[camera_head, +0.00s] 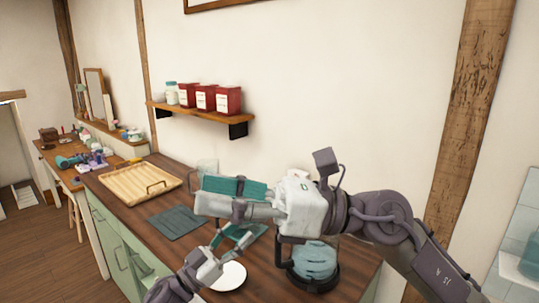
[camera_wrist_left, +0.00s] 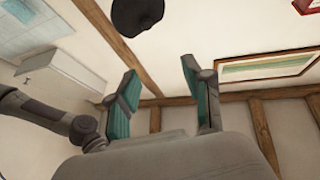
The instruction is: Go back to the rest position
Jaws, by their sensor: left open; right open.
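My left gripper (camera_head: 236,238) is low in the head view, its arm coming in from the bottom left; it is over the dark wooden counter (camera_head: 208,235), near a white plate (camera_head: 230,275). In the left wrist view its two teal-padded fingers (camera_wrist_left: 162,92) stand apart with nothing between them. My right gripper (camera_head: 226,197) is above it, its arm reaching in from the right and pointing left across the counter. Its teal-padded fingers are empty, and it partly hides what lies behind.
A teal kettle (camera_head: 315,262) stands below the right arm. A wall shelf (camera_head: 205,115) holds red tins (camera_head: 205,97). Floor is open at the left.

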